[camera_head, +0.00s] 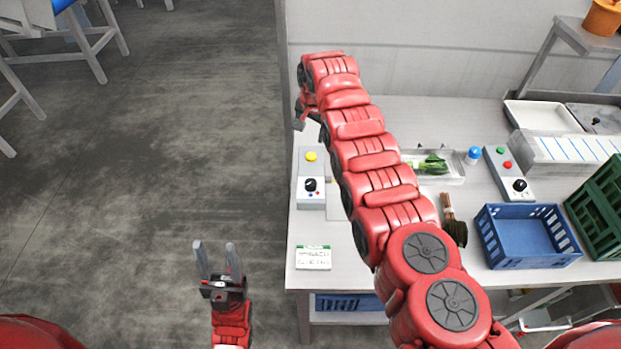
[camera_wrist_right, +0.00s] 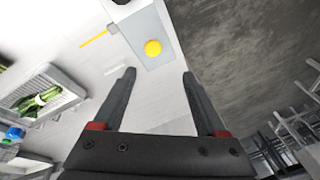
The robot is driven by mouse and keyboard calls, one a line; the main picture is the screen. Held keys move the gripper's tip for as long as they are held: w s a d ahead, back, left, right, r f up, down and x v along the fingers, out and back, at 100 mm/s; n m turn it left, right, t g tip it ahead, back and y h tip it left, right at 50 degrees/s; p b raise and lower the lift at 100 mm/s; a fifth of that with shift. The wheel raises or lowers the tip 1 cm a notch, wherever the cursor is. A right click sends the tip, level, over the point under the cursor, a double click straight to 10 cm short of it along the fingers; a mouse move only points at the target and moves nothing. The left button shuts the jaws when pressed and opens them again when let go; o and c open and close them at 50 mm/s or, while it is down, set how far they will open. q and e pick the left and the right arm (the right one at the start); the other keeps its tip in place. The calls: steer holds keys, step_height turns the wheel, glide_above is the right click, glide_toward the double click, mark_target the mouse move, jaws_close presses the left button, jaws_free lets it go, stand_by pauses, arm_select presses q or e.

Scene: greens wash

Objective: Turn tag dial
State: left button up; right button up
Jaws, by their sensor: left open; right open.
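A grey control box (camera_head: 312,196) at the table's left edge has a yellow button (camera_head: 311,157) and a black dial (camera_head: 311,185). A second box (camera_head: 507,170) at the right has green and red buttons and another black dial (camera_head: 520,185). I cannot tell which is the tag dial. My right gripper (camera_head: 301,115), partly hidden by its arm, is beyond the left box. In the right wrist view, it is open (camera_wrist_right: 158,75) and empty, with the yellow button (camera_wrist_right: 153,48) beyond its fingertips. My left gripper (camera_head: 216,258) is open and empty over the floor.
A blue crate (camera_head: 530,262) and a green crate (camera_head: 600,215) stand at the right. A tray with greens (camera_head: 450,178), a bundle of brown stalks (camera_head: 452,218) and a white label card (camera_head: 313,258) lie on the table (camera_head: 325,232). My right arm crosses above the table.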

steer(key=s+r+g, duration=0.3)
steer(key=s+r, duration=0.3)
steer(key=s, duration=0.2)
steer(key=b, duration=0.8)
glide_above(311, 182)
steer(key=shift+m+h, duration=0.4)
step_height(311, 182, down, 10)
steer(key=shift+r, duration=0.1)
step_height(311, 182, down, 5)
steer(key=p, duration=0.3)
steer(key=shift+s+r, duration=0.15)
step_height(311, 182, down, 2)
steer(key=shift+f, duration=0.25)
steer(key=shift+w+f, duration=0.2)
steer(key=shift+f, duration=0.15)
steer(key=shift+b, duration=0.3)
jaws_close()
